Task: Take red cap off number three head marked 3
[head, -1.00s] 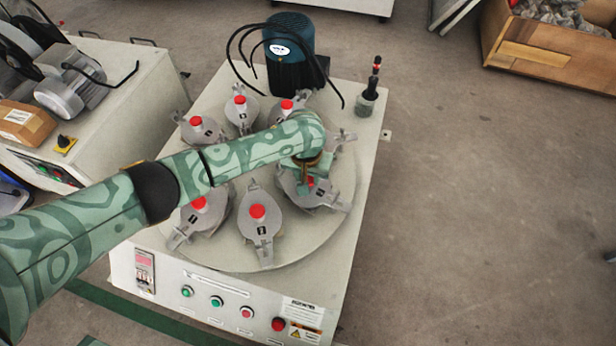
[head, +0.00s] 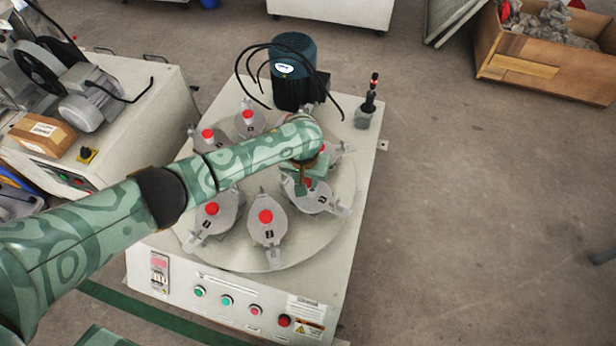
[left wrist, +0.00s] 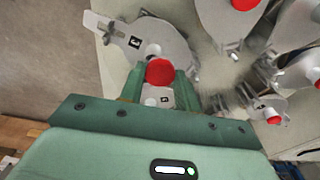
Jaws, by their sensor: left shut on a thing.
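My left gripper (head: 307,183) is shut on a red cap (left wrist: 160,72) at the near right of the round plate (head: 310,250). In the left wrist view the cap sits between the two green fingers. The grey head (left wrist: 150,35) lies right beside and below the cap, with a small dark label too blurred to read; the same head shows in the head view (head: 322,201). I cannot tell whether the cap still touches it. My right gripper is not in view.
Several other grey heads with red caps ring the plate, such as the near one (head: 266,235) and its left neighbour (head: 214,222). A dark motor (head: 294,85) with looped cables stands behind. Buttons line the machine's front (head: 225,300). Open floor lies right.

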